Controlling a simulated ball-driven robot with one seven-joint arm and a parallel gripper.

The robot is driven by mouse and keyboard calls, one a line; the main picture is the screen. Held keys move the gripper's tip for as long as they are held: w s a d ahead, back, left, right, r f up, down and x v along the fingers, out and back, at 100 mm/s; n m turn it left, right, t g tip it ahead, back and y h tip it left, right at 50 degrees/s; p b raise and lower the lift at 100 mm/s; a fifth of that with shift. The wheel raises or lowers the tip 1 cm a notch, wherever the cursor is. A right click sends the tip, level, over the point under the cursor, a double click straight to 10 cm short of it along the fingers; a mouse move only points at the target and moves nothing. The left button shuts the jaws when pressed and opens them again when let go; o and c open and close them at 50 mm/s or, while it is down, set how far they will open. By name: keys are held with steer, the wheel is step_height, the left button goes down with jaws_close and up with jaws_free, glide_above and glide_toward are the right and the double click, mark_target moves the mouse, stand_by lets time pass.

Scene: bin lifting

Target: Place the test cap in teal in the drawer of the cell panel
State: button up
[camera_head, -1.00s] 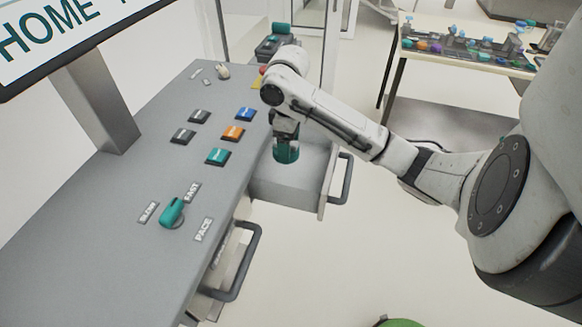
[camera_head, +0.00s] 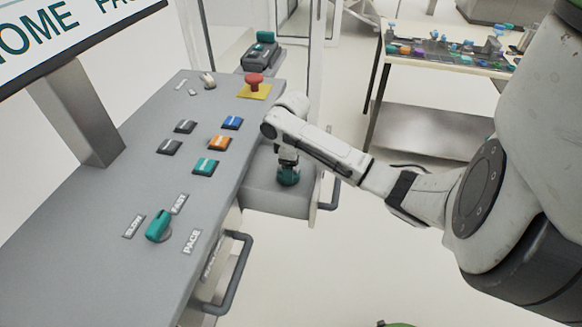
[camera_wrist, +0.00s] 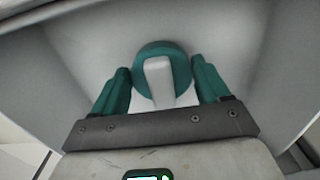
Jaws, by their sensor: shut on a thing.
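The teal test cap (camera_head: 289,179) is low in the open grey drawer (camera_head: 262,203) of the cell panel. In the wrist view the round teal cap (camera_wrist: 178,50) has a pale grip bar across it. My gripper (camera_head: 288,163) is above the cap and points down into the drawer. The wrist view shows my gripper (camera_wrist: 159,72) with its teal fingers on both sides of the cap, shut on it. The drawer walls (camera_wrist: 255,60) surround it. Whether the cap touches the drawer floor is hidden.
The panel top (camera_head: 130,190) lies left of my arm, with several push buttons, a teal knob (camera_head: 158,226) and a red emergency button (camera_head: 254,80). A second drawer handle (camera_head: 236,272) sticks out nearer. A parts table (camera_head: 450,60) stands at the back right.

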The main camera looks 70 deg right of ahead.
steer(key=shift+f, duration=0.35)
steer(key=o, duration=1.1)
steer(key=shift+r, duration=0.1)
steer(key=shift+c, duration=0.2)
step_height(320, 180, up, 12)
steer(key=shift+r+p, duration=0.15)
steer(key=shift+p, duration=0.25)
